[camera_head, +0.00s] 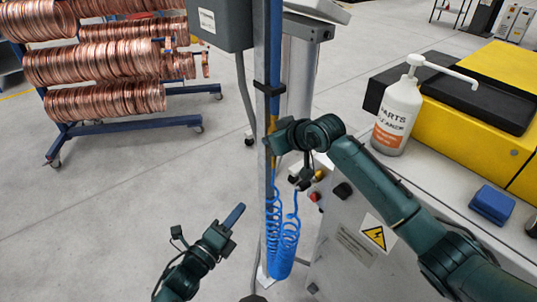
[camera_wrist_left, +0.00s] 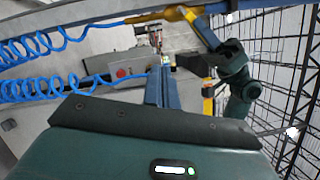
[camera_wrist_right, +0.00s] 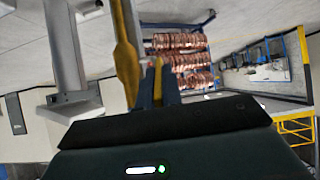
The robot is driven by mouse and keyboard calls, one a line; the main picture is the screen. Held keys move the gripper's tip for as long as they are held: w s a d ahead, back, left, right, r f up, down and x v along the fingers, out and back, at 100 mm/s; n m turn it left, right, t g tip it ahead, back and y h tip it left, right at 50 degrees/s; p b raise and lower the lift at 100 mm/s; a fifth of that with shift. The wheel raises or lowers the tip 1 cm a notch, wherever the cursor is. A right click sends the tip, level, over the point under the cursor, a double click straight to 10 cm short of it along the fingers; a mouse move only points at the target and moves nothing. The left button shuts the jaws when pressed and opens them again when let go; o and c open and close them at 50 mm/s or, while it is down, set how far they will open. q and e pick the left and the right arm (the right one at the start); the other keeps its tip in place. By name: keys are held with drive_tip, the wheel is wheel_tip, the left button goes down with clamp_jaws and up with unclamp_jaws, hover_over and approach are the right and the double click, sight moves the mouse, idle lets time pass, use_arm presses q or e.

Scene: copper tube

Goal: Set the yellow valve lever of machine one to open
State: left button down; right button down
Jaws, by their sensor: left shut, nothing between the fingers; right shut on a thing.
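The yellow valve lever (camera_wrist_left: 203,30) shows in the left wrist view, angled from a yellow fitting (camera_wrist_left: 152,16) toward my right gripper. In the head view a little yellow (camera_head: 272,124) shows on the upright post, mostly hidden by my right gripper (camera_head: 270,143). That gripper is shut on the lever; a thin yellow strip (camera_wrist_right: 157,78) shows between its fingers in the right wrist view. The larger yellow part (camera_wrist_right: 127,65) stands just left of them. My left gripper (camera_head: 234,216) is shut and empty, low and left of the post. The lever's exact angle is hard to tell.
A blue coiled hose (camera_head: 283,235) hangs by the post (camera_head: 270,60). A grey cabinet (camera_head: 345,235) with buttons stands right of it. A cleaner bottle (camera_head: 397,115) and blue block (camera_head: 492,204) are on the right worktop. Copper coils (camera_head: 95,62) hang on a rack at left.

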use_arm(q)
drive_tip(key=w+d+r+m+g+h, duration=0.1)
drive_tip(key=w+d+r+m+h, duration=0.2)
drive_tip(key=w+d+r+m, duration=0.5)
drive_tip(key=shift+w+r+m+g+h, duration=0.3)
drive_tip(key=shift+w+h, duration=0.1)
drive_tip(key=shift+w, duration=1.1)
drive_tip(key=shift+d, duration=0.1)
